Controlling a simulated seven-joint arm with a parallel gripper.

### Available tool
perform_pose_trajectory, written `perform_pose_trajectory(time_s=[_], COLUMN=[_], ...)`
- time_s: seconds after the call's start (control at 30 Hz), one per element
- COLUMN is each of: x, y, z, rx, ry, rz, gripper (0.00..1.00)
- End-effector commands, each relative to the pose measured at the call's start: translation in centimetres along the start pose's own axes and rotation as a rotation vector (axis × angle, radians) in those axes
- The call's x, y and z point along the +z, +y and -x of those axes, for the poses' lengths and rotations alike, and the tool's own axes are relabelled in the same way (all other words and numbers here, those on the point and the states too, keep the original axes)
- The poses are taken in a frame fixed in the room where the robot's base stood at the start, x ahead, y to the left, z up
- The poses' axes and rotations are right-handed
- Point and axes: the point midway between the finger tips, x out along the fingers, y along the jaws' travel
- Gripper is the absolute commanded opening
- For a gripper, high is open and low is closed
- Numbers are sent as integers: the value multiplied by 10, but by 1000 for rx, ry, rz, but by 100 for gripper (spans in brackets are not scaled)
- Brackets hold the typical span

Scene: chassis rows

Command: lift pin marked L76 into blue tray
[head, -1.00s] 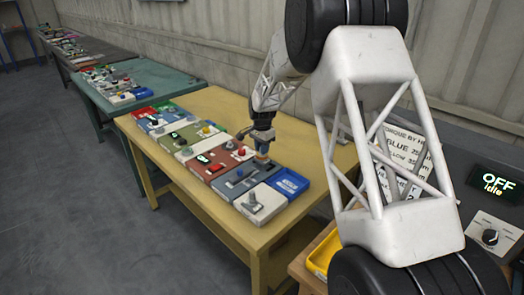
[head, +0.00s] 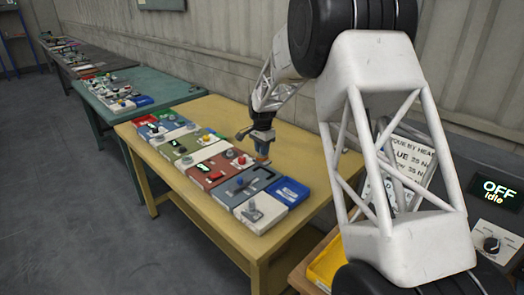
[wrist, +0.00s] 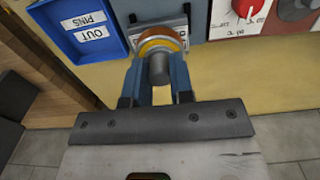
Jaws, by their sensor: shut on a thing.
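My gripper (wrist: 158,80) is shut on a grey pin (wrist: 158,68) with an orange and metal ringed head; any marking on it cannot be read. In the head view my gripper (head: 263,149) holds the pin (head: 262,160) above the back of the dark grey panel (head: 243,183). The blue tray (head: 306,190) stands at the right end of the row, apart from the pin. In the wrist view the blue tray (wrist: 60,40), labelled "OUT PINS", is to the upper left of the pin. A pale label plate behind the pin is partly hidden.
Panels with knobs and levers line the yellow table (head: 222,116), including a white panel (head: 250,213) at the near end. A red dial (wrist: 243,8) shows at the upper right in the wrist view. The table's back strip is clear.

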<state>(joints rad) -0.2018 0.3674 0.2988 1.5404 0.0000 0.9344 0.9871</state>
Motion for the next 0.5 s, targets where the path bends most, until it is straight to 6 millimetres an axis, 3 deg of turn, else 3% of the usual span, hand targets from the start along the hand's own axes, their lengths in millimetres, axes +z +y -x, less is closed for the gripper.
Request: perform_pose_trajectory(time_s=[0.33,0.5], x=[0,-2], y=[2,16], z=[1,3], rx=[-1,0], ry=[0,0], rz=[0,-2], gripper=[0,0])
